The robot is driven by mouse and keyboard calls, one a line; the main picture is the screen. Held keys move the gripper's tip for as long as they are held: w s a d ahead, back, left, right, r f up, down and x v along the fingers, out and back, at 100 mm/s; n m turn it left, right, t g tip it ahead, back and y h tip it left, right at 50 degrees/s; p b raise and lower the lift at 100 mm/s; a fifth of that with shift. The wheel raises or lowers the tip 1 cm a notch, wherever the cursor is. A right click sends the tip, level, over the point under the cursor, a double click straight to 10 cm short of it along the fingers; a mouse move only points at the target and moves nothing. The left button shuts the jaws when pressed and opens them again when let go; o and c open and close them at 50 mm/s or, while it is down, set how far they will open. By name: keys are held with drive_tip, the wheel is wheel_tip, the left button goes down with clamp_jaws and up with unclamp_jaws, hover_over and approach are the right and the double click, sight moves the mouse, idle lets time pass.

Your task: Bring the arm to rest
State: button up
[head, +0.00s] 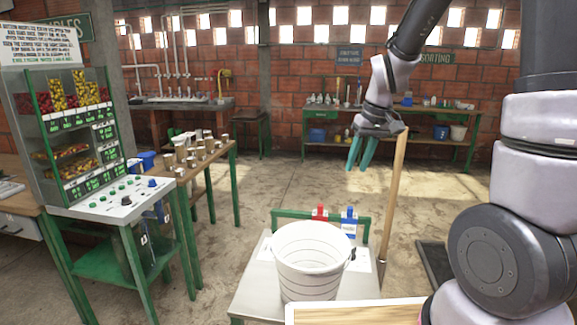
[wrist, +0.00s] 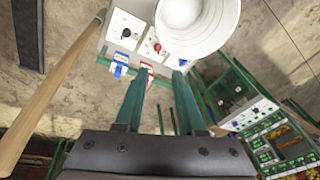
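My gripper (head: 359,168) hangs from my raised arm at the upper right of the head view, fingers pointing down. Its two teal fingers stand apart with nothing between them; the wrist view also shows the gap (wrist: 163,78). A wooden pole (head: 393,195) stands just right of the gripper in the head view. In the wrist view the pole (wrist: 50,95) runs along the left, outside the fingers. A white bucket (head: 310,255) stands on a small table (head: 255,290), lower than the gripper; its rim also shows in the wrist view (wrist: 232,30).
Red (head: 320,213) and blue (head: 349,218) switches sit behind the bucket. A control panel machine (head: 75,130) stands at the left, beside a bench (head: 215,160) with several metal cups. A green workbench (head: 455,141) lines the back wall. The middle floor is open.

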drive_tip(key=s+d+r+m+t, duration=0.2)
drive_tip(key=s+d+r+m, duration=0.1)
drive_tip(key=s+r, duration=0.5)
drive_tip(key=s+d+r+m+t, duration=0.2)
drive_tip(key=s+r+m+t, duration=0.1)
drive_tip(key=s+r, duration=0.4)
wheel_tip(320, 180, up, 2)
drive_tip(key=shift+s+d+r+m, duration=0.2)
drive_tip(key=shift+s+d+m, duration=0.2)
drive_tip(key=shift+m, duration=0.1)
